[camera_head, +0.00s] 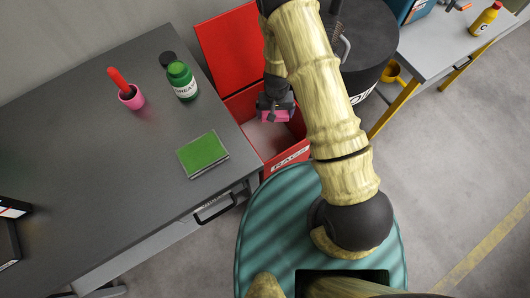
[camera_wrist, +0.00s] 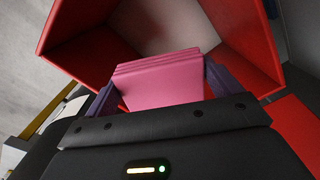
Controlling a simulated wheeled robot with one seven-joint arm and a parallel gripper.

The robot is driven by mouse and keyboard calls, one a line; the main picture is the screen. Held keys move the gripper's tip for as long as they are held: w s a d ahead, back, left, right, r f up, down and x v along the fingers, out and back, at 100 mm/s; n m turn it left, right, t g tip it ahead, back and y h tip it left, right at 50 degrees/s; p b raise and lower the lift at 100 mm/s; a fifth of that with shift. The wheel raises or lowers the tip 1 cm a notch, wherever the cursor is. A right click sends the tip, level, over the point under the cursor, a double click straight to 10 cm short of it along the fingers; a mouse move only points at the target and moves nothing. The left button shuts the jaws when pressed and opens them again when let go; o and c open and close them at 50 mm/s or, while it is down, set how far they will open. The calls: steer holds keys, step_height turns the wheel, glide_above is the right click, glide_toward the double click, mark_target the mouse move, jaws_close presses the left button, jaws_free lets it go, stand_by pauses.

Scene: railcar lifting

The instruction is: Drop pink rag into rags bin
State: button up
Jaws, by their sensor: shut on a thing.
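The pink rag (camera_wrist: 160,82) is a folded stack held between the two fingers of my gripper (camera_wrist: 160,88) in the wrist view. In the head view my gripper (camera_head: 277,112) is over the open red rags bin (camera_head: 291,158), with the pink rag (camera_head: 276,117) at its tip. The bin's label reads RAGS and its lid (camera_head: 228,48) stands open at the back. In the wrist view the bin's red wall (camera_wrist: 250,50) surrounds the rag and its pale inside shows beyond. I cannot tell exactly how deep the rag is relative to the rim.
A dark workbench (camera_head: 90,150) on the left holds a green pad (camera_head: 203,154), a green bottle (camera_head: 182,80) and a pink cup (camera_head: 132,99) with a red-handled tool. A black drum (camera_head: 368,45) stands right of the bin. A grey table (camera_head: 440,45) is at the upper right.

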steer(key=shift+f+b, duration=0.3)
steer(key=shift+f, duration=0.5)
steer(key=o, duration=0.7)
steer(key=shift+r, duration=0.1)
step_height(320, 180, up, 17)
steer(key=shift+r, duration=0.15)
stand_by(0.4)
